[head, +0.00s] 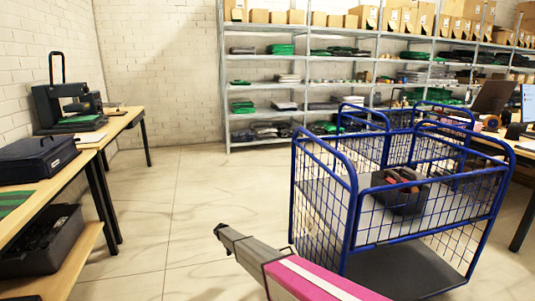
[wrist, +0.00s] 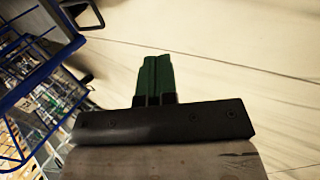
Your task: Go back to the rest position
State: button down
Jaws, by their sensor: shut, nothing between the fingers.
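My gripper (head: 221,230) is in the lower middle of the head view, at the end of my grey and magenta arm. It points left and is in the air over the open floor, just left of the blue wire cart. In the wrist view my gripper (wrist: 155,62) shows its two green fingers side by side and touching. They are shut with nothing between them. Pale floor lies behind them.
The blue cart (head: 322,206) stands close to the right of my arm and holds a dark bin (head: 402,197). A workbench (head: 45,190) runs along the left wall. Shelves (head: 262,116) line the back. The floor (head: 180,200) between bench and cart is clear.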

jog(key=s+d+r+m+g+y, duration=0.1)
jog(key=s+d+r, duration=0.9)
jog(key=s+d, duration=0.15)
jog(key=s+d+r+m+g+y, duration=0.1)
jog(key=s+d+r+y, duration=0.1)
jog(key=s+d+r, duration=0.95)
jog(key=s+d+r+y, duration=0.1)
jog(key=s+d+r, duration=0.5)
jog(key=s, duration=0.5)
jog(key=s+d+r+y, duration=0.2)
jog(key=s+d+r, duration=0.3)
jog(key=s+d, duration=0.3)
jog(key=s, duration=0.3)
jog(key=shift+r+m+t, duration=0.3)
jog(key=shift+r+m, duration=0.1)
jog(key=shift+w+f, duration=0.1)
